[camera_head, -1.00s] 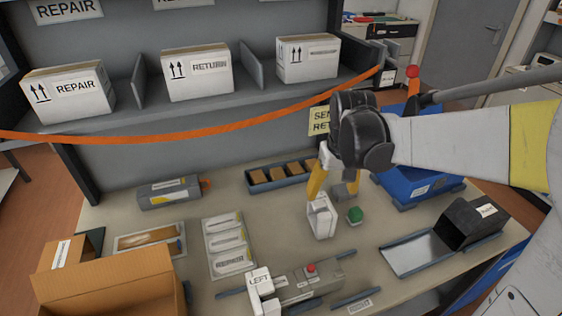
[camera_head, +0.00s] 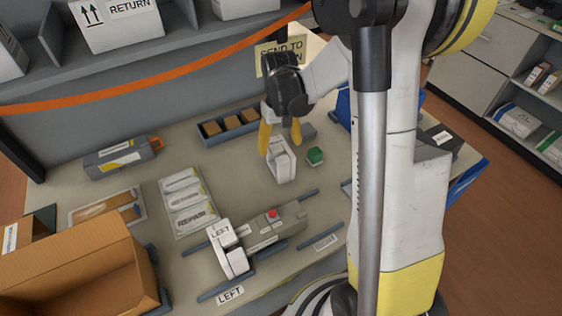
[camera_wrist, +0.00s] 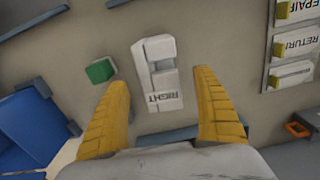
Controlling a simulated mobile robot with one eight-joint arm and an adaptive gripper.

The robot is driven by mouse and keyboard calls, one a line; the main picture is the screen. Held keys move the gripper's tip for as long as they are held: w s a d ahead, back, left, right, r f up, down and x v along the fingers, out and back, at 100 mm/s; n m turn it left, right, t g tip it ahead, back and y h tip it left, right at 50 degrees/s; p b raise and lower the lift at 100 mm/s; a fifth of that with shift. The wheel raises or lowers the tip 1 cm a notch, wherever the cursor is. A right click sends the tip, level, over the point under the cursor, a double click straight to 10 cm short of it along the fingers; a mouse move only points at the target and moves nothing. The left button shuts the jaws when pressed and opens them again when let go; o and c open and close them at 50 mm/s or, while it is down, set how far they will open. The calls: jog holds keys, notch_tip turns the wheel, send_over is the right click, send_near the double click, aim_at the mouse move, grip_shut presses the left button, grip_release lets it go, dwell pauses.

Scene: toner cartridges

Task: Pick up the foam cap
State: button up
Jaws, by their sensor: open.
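A white foam cap labelled RIGHT (camera_wrist: 166,80) stands on the bench; it also shows in the head view (camera_head: 282,165). My gripper (camera_head: 279,144) is open above it, its yellow fingers pointing down. In the wrist view, the fingers (camera_wrist: 163,82) spread to either side of the cap, with gaps on both sides and nothing held. Whether they reach down to the cap's height is hard to tell. A second white foam cap labelled LEFT (camera_head: 229,250) sits at the left end of a grey unit with a red button (camera_head: 262,227).
A green block (camera_head: 315,156) stands close to the RIGHT cap. A blue tray with brown blocks (camera_head: 204,135) lies behind. An orange strap (camera_head: 180,85) crosses the shelf front.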

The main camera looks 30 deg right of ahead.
aim_at(280, 148)
notch_tip(280, 148, down, 3)
jog(key=shift+f+b, duration=0.1)
jog(key=shift+b, duration=0.25)
jog(key=c, duration=1)
jog(key=shift+r, duration=0.25)
jog(key=shift+c, duration=0.2)
